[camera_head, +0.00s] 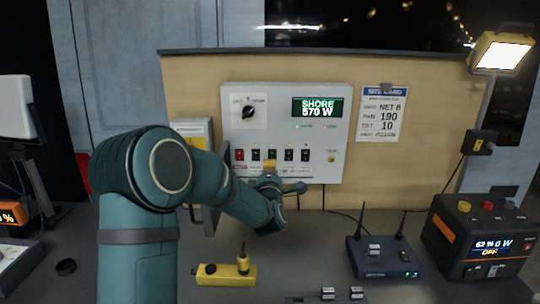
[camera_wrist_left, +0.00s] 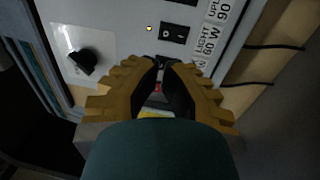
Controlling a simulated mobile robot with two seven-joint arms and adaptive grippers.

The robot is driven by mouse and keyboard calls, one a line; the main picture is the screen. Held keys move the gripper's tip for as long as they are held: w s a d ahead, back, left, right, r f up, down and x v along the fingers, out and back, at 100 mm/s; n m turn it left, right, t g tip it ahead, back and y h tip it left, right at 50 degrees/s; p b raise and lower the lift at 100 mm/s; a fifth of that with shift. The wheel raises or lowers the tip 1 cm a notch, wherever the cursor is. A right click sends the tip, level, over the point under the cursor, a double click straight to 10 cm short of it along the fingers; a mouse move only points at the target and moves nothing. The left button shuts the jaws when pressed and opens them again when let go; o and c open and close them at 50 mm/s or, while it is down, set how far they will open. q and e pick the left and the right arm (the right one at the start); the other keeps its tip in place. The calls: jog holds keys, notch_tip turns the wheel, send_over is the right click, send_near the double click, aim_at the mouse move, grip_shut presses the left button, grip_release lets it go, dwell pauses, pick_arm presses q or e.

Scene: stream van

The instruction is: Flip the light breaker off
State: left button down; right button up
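The white breaker panel (camera_head: 231,105) hangs on a wooden board, with a dial, a display reading SHORE 570 W, and a row of switches, the leftmost red. In the left wrist view, a black rocker (camera_wrist_left: 172,33) lines up with the label LIGHT 60 W (camera_wrist_left: 208,46). Which way it is flipped is too small to tell. My left gripper (camera_head: 269,166) is at the lower middle of the panel, in front of the switch row. In the wrist view its yellow fingers (camera_wrist_left: 162,66) are drawn together, empty, just beside the light rocker; contact is unclear. My right gripper is not in view.
A router (camera_head: 384,258) and a power station (camera_head: 478,236) stand to the right. A lit work lamp (camera_head: 501,52) is at upper right. A site card (camera_head: 381,113) is beside the panel.

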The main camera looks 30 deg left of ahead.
aim_at(270, 151)
pick_arm(q)
jog(key=x, duration=0.8)
jog(key=shift+w+a, duration=0.15)
jog(key=shift+w, duration=0.05)
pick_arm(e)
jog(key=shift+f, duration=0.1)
